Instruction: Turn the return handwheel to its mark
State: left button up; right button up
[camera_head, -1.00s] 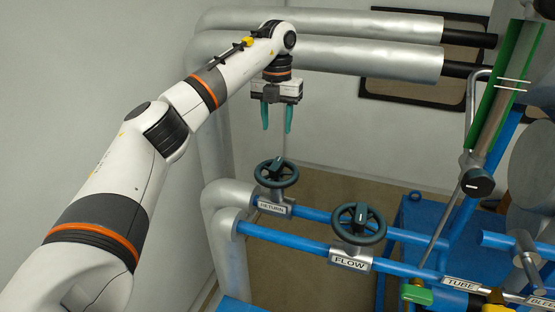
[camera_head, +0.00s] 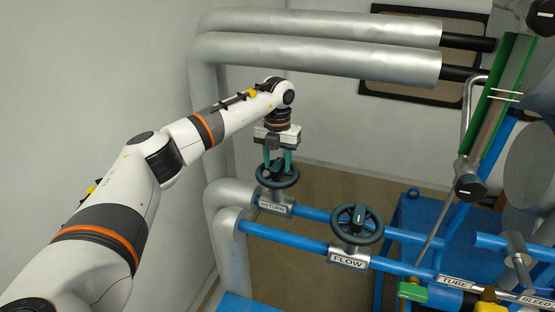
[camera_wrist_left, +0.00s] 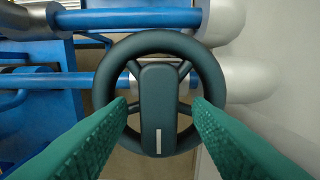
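The return handwheel (camera_head: 277,175) is a dark teal wheel on a valve with a RETURN label (camera_head: 273,206) below it, on a blue pipe. My left gripper (camera_head: 278,160) points down at the wheel. In the left wrist view its two green fingers (camera_wrist_left: 160,122) are apart, one on each side of the wheel's central bar (camera_wrist_left: 158,105). The bar carries a white line (camera_wrist_left: 158,142) at its lower end. I cannot tell whether the fingers touch the wheel. The mark on the valve is not visible. My right gripper is out of view.
The flow handwheel (camera_head: 356,224) stands to the right, with a FLOW label (camera_head: 347,261). Large silver pipes (camera_head: 310,57) run behind and above my arm, and others bend down left of the valves. A green-sided gauge (camera_head: 500,95) stands at the right.

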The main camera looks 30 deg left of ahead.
pick_arm(q)
jog(key=shift+r, duration=0.1)
jog(key=c, duration=0.9)
jog(key=shift+c, duration=0.2)
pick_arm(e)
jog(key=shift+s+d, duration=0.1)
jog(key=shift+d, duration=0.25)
